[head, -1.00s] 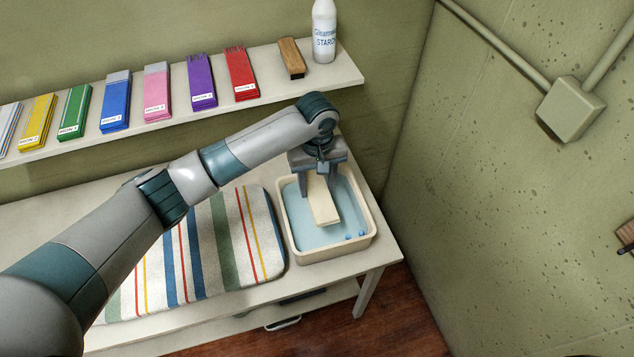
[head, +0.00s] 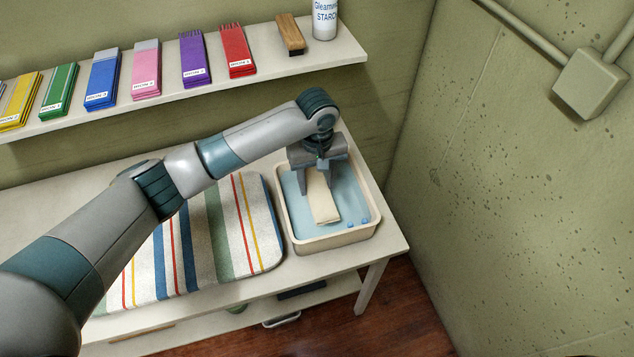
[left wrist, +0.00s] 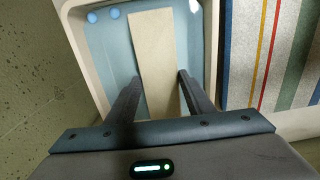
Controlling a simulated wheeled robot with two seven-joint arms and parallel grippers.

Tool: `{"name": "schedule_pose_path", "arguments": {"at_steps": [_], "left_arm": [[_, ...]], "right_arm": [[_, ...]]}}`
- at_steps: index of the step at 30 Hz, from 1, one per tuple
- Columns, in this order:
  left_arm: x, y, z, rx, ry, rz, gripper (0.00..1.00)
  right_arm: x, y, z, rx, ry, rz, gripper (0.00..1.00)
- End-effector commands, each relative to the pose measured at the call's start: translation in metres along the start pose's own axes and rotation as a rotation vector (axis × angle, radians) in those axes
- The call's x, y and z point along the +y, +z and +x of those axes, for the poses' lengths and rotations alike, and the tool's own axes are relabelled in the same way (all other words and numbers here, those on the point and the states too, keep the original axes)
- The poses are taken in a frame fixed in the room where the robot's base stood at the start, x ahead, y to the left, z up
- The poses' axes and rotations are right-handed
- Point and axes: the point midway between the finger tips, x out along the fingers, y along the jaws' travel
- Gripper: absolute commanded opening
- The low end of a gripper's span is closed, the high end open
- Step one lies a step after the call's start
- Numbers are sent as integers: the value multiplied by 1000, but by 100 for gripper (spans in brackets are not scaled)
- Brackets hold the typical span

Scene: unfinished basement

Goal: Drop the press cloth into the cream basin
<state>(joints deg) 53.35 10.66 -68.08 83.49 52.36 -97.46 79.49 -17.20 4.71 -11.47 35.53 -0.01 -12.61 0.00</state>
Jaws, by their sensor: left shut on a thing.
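The cream basin (head: 373,222) stands at the right end of the white table, with pale blue water in it. My left gripper (head: 318,186) is over the basin, pointing down, its fingers shut on the press cloth (head: 325,207). The cloth is a cream, folded strip and lies within the basin's outline. In the left wrist view, the cloth (left wrist: 153,60) runs between the two fingers (left wrist: 156,80), with the basin's blue inside around it. I cannot tell whether the cloth touches the water. My right gripper is out of view.
A striped pad (head: 205,240) lies on the table left of the basin. A wall shelf (head: 200,95) behind holds several coloured cloth stacks, a brush (head: 290,35) and a starch bottle (head: 325,18). Small blue spots (head: 364,220) show in the basin. A green wall stands at right.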

Motion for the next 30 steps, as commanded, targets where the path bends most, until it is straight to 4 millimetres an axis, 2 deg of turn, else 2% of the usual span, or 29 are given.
{"name": "schedule_pose_path", "arguments": {"at_steps": [12,13,15,25,30], "left_arm": [[0,0,2,0,0,1,26],[0,0,2,0,0,1,52],[0,0,2,0,0,1,69],[0,0,2,0,1,1,69],[1,0,-4,0,2,2,69]], "right_arm": [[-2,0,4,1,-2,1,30],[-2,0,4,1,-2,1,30],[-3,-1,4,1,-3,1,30],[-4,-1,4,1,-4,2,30],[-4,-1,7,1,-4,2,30]]}}
